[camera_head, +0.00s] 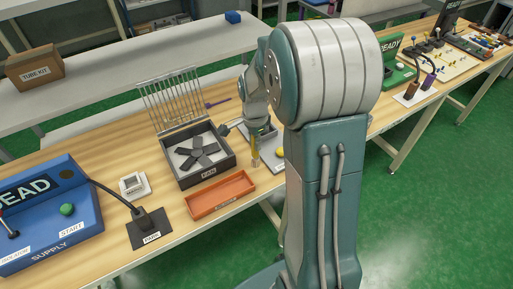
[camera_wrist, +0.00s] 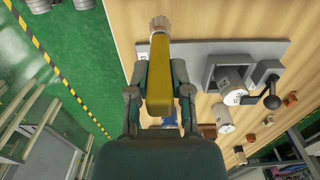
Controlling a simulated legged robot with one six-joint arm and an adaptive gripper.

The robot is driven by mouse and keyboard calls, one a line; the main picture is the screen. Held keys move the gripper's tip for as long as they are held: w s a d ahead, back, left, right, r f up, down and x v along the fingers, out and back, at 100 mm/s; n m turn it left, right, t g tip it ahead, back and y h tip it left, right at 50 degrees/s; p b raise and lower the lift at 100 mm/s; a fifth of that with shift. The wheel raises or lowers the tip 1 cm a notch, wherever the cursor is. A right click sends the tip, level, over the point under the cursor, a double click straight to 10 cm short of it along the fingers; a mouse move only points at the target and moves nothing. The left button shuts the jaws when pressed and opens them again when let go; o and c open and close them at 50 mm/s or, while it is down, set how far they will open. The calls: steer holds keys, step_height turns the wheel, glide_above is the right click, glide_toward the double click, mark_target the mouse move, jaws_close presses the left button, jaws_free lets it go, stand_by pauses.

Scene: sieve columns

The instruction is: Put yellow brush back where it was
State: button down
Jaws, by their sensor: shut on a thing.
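The yellow brush (camera_wrist: 160,75) is in my gripper (camera_wrist: 164,88), its handle between the two fingers and its pale tip pointing to the top of the wrist view. In the head view the brush (camera_head: 255,154) hangs below my gripper (camera_head: 258,131), close to upright, just right of the open fan box (camera_head: 229,172). Whether its lower end touches anything is unclear. A grey plate (camera_wrist: 205,47) lies beside the brush on the wooden bench. In the head view my arm hides part of the bench there.
An orange tray (camera_head: 219,195) lies in front of the fan box, whose wire grille (camera_head: 172,100) stands raised behind. A purple tool (camera_head: 217,103) lies behind the box. In the wrist view, white labelled cylinders (camera_wrist: 223,117) and a black lever (camera_wrist: 270,99) are right of the brush.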

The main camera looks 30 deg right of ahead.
mark_target(253, 149)
steer(key=shift+w+f, duration=0.15)
steer(key=shift+f, duration=0.2)
steer(key=f, duration=0.2)
steer(key=shift+a+f, duration=0.2)
steer(key=shift+f, duration=0.1)
steer(key=shift+d+f, duration=0.2)
steer(key=shift+d, duration=0.4)
steer(key=c, duration=0.6)
jaws_free()
steer(key=shift+a, duration=0.1)
steer(key=shift+c, duration=0.2)
steer(key=shift+o, duration=0.5)
steer(key=shift+a, duration=0.35)
steer(key=shift+d+r, duration=0.2)
steer(key=shift+r, duration=0.2)
step_height(253, 149, up, 11)
steer(key=shift+r, duration=0.1)
steer(key=shift+a+r, duration=0.15)
steer(key=shift+r, duration=0.1)
steer(key=s+a+r+n+t, duration=0.2)
steer(key=s+a+r+n, duration=0.2)
steer(key=s+a+n, duration=0.2)
steer(key=s+a+r+n+t, duration=0.3)
steer(key=s+a+n, duration=0.3)
steer(key=s+n, duration=0.5)
steer(key=shift+s+a+r+n+t, duration=0.2)
steer(key=shift+s+r+n+t, duration=0.1)
steer(key=shift+s+r, duration=0.7)
